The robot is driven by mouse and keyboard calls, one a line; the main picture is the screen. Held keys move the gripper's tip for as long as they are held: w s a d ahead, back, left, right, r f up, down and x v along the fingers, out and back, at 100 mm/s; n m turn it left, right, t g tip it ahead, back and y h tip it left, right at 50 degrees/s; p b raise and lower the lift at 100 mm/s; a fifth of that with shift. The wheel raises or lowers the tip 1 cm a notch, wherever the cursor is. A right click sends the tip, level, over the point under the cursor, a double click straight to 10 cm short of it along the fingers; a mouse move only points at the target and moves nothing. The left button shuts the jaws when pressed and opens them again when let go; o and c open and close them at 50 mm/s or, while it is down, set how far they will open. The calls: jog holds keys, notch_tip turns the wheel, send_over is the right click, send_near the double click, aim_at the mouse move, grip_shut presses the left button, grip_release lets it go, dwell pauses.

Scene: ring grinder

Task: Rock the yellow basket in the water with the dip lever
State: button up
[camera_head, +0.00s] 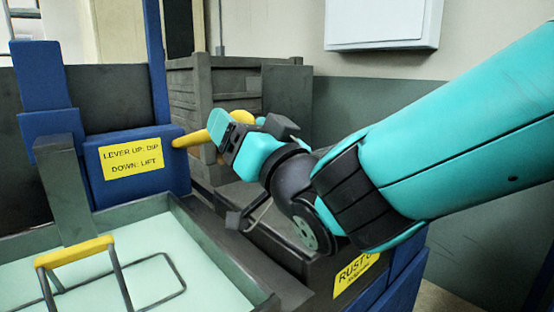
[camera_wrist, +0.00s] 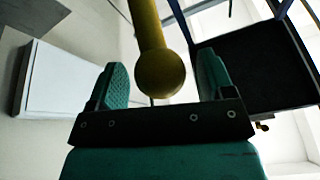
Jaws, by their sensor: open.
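The yellow dip lever (camera_head: 190,139) sticks out to the right from a blue housing (camera_head: 135,170). A yellow sign (camera_head: 131,158) on the housing reads "LEVER UP: DIP / DOWN: LIFT". My gripper (camera_head: 232,132) is at the lever's outer end and partly hides it. In the wrist view the lever's round knob (camera_wrist: 160,73) lies between the two spread fingers of my gripper (camera_wrist: 160,80), with gaps on both sides. The basket's yellow handle (camera_head: 74,252) on thin grey legs shows at lower left, above pale water (camera_head: 150,240) in a grey tank (camera_head: 215,245). The basket's lower part is unclear.
A slatted grey crate (camera_head: 215,85) stands behind the lever. A dark bin with a yellow "RUST" label (camera_head: 356,275) sits below my arm, right of the tank. A white wall box (camera_head: 382,22) hangs behind.

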jog(key=b+v, duration=1)
jog(key=v, duration=0.6)
jog(key=shift+s+d+f, duration=0.2)
jog(key=shift+s, duration=0.05)
